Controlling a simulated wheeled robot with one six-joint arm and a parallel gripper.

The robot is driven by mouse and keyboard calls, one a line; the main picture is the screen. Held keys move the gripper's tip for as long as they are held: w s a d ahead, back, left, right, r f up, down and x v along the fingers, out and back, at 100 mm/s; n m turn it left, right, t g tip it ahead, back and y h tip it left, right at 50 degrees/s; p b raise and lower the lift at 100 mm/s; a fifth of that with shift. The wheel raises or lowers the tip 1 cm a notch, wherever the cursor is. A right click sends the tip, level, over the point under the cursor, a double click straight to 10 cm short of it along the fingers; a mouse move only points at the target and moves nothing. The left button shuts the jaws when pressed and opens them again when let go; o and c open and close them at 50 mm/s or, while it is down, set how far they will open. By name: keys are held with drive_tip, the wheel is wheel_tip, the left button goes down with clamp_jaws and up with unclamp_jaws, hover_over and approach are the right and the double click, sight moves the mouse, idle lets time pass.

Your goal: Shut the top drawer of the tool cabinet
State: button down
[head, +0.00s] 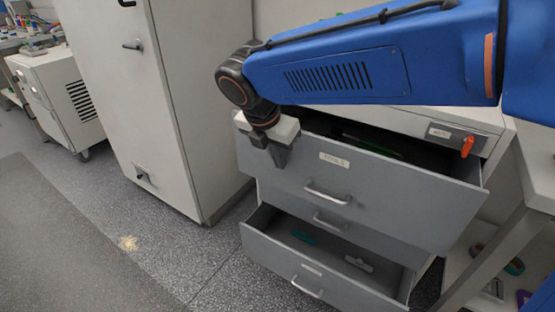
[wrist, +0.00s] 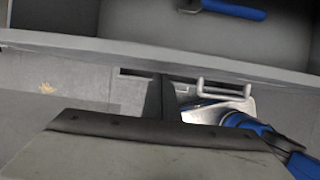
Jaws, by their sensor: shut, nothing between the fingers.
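The grey tool cabinet (head: 415,124) stands at the right in the head view. Its top drawer (head: 400,199) is pulled well out, with a label and a silver handle (head: 327,193) on its front. The drawer also shows in the wrist view (wrist: 150,52), with a blue-handled tool (wrist: 235,9) inside. My gripper (head: 281,160) is shut and empty, pointing down at the left part of the drawer front, left of the handle. In the wrist view its fingers (wrist: 160,98) are close to the front face; I cannot tell whether they touch it.
A lower drawer (head: 310,280) also stands open, with a green item (head: 304,237) and a grey item (head: 358,263) inside. A tall pale cabinet (head: 165,100) stands to the left.

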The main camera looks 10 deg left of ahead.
drive_tip(key=w+d, duration=0.3)
drive_tip(key=w, duration=0.6)
drive_tip(key=shift+w+d, duration=0.25)
drive_tip(key=shift+w, duration=0.1)
drive_tip(key=shift+r, duration=0.15)
